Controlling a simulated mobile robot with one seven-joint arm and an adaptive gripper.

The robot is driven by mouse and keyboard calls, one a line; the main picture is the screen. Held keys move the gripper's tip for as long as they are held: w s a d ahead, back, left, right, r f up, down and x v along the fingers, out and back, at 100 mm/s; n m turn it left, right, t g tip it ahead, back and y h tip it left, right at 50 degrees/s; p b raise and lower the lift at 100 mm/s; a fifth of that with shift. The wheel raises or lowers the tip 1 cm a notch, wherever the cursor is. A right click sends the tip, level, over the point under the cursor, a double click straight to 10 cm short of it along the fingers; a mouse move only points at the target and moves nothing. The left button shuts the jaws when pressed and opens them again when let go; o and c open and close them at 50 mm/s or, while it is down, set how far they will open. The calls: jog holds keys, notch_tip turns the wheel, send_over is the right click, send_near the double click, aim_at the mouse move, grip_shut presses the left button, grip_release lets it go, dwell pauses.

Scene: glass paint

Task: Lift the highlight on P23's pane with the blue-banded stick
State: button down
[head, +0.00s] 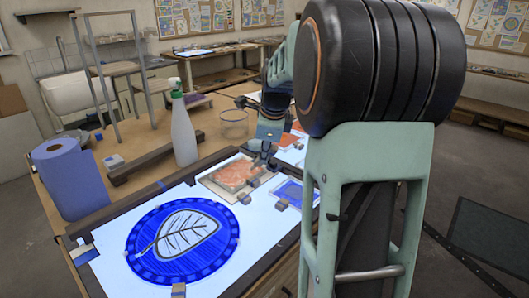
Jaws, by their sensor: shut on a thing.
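My gripper (262,160) is small and partly blocked by my own arm, low over the light table near the orange pane's upper right corner. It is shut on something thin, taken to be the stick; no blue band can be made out. On the lit table lie a round blue pane with a pale leaf (187,232), a square orange pane (236,174) and a small blue pane (290,193). More orange pieces (288,141) lie behind, partly hidden by my arm. No label P23 is readable, and no highlight can be made out. I cannot tell if the stick touches glass.
A blue paper roll (70,183), a spray bottle (183,130) and a clear tub (234,123) stand beyond the light table. A dark bar (150,160) lies behind its rim. Small clamps or blocks (179,290) sit at the panes' edges. Stools stand behind.

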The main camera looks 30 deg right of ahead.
jog(key=shift+f, duration=0.2)
jog(key=shift+f, duration=0.25)
dwell(0.4)
jog(key=shift+d, duration=0.1)
jog(key=shift+w+d, duration=0.2)
jog(key=shift+d, duration=0.3)
jog(key=shift+w+d, duration=0.2)
jog(key=shift+d, duration=0.25)
jog(key=shift+a, duration=0.1)
jog(key=shift+a, duration=0.1)
jog(key=shift+s+a, duration=0.1)
jog(key=shift+a, duration=0.85)
jog(key=shift+d, duration=0.1)
